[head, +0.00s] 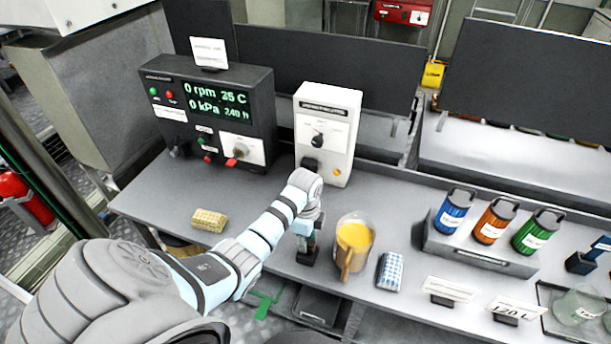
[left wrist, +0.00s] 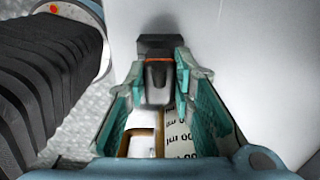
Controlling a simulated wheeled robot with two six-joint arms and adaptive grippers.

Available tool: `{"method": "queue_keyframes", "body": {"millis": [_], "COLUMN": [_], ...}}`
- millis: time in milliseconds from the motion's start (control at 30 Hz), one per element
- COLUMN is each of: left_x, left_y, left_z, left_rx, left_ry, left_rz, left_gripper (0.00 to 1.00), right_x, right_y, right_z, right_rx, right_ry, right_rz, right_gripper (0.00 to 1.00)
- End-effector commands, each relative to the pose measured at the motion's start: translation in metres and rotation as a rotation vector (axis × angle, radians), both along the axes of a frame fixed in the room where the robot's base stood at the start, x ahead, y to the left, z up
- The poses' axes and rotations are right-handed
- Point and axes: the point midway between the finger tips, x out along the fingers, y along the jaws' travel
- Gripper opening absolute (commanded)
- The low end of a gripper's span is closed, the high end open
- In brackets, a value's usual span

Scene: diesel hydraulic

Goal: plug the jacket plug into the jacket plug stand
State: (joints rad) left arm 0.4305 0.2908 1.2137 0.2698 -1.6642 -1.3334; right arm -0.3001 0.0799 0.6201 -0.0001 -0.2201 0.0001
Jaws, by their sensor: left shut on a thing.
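My left gripper (head: 305,238) points down over the bench, just left of the yellow-filled beaker. In the left wrist view its teal fingers (left wrist: 160,70) are shut on a dark plug with an orange part, the jacket plug (left wrist: 158,88). A black block, seemingly the jacket plug stand (head: 307,256), is on the bench directly below the gripper. A dark block (left wrist: 155,45) also shows just beyond the plug in the wrist view. I cannot tell whether plug and stand touch or are joined. My right gripper is not in view.
The beaker (head: 354,242) stands close right of the gripper, with a blue-checked block (head: 390,271) beside it. A white control box (head: 328,130) and dark display unit (head: 208,110) stand behind. A yellow sponge-like block (head: 209,220) lies left. Several coloured bottles stand right.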

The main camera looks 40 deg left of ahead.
Motion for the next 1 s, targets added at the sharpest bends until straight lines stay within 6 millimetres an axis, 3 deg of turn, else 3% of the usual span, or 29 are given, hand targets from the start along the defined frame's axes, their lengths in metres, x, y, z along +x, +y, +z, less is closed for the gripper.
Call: {"method": "queue_keyframes", "body": {"millis": [433, 467, 567, 867, 1000], "left_x": [0.0, 0.0, 0.0, 0.0, 0.001], "left_y": [0.0, 0.0, 0.0, 0.0, 0.0], "left_z": [-0.005, -0.005, -0.005, -0.004, 0.012], "left_rx": [0.0, 0.0, 0.0, 0.0, 0.0], "left_ry": [-0.001, -0.001, -0.001, -0.001, -0.004], "left_rz": [0.0, 0.0, 0.0, 0.0, -0.001], "left_gripper": [0.0, 0.27, 0.43, 0.46, 0.46], "right_x": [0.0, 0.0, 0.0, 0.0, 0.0], "right_y": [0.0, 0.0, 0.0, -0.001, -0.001], "right_z": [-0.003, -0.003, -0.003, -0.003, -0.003], "right_rx": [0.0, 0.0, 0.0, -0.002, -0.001], "right_ry": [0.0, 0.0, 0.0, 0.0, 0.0], "right_rz": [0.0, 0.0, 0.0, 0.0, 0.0], "right_gripper": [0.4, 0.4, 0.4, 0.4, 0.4]}}
